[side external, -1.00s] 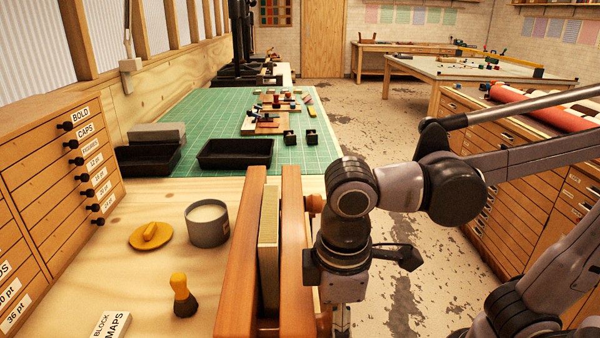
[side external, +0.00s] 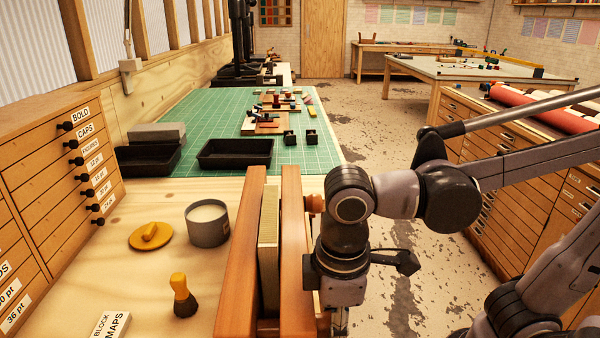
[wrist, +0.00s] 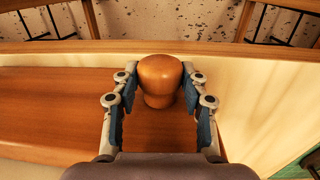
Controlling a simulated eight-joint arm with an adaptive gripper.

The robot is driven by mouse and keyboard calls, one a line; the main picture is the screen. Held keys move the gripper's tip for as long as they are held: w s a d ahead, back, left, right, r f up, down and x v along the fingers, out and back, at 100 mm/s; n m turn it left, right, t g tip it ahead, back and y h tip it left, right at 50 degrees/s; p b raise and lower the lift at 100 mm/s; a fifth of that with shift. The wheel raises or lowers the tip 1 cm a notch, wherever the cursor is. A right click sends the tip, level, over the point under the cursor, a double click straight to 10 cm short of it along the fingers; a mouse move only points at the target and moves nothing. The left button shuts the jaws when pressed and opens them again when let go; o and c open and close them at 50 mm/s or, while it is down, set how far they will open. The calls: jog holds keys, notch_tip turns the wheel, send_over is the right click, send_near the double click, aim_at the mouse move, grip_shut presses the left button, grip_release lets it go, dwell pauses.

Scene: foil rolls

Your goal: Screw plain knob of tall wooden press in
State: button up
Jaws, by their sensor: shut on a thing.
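The tall wooden press stands at the bench's front edge, with two upright reddish-brown boards, the left one (side external: 240,265) and the right one (side external: 294,250). A pale block of pages (side external: 269,245) stands between them. In the wrist view a smooth, plain round wooden knob (wrist: 160,78) sticks out from the press board (wrist: 50,100). My gripper (wrist: 158,90) is shut on this knob, one finger on each side. In the side view my gripper is at the right board's outer face, its fingers mostly hidden. A second wooden knob (side external: 315,204) shows farther back on the same board.
Left of the press are a grey tin (side external: 207,228), a yellow lid (side external: 150,237), a yellow-handled brush (side external: 183,296) and a label block (side external: 112,324). Black trays (side external: 235,152) lie behind. Open floor (side external: 400,290) is to the right.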

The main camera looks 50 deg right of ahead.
jog(key=shift+d, duration=0.1)
jog(key=g+y, duration=0.2)
jog(key=shift+w+d+g+y, duration=0.15)
jog(key=shift+w+g+y, duration=0.05)
jog(key=shift+g+y, duration=0.1)
jog(key=shift+f+g+y, duration=0.1)
jog(key=shift+g+y, duration=0.7)
jog(key=o, duration=1.2)
jog(key=shift+c, duration=0.2)
jog(key=v, duration=1.2)
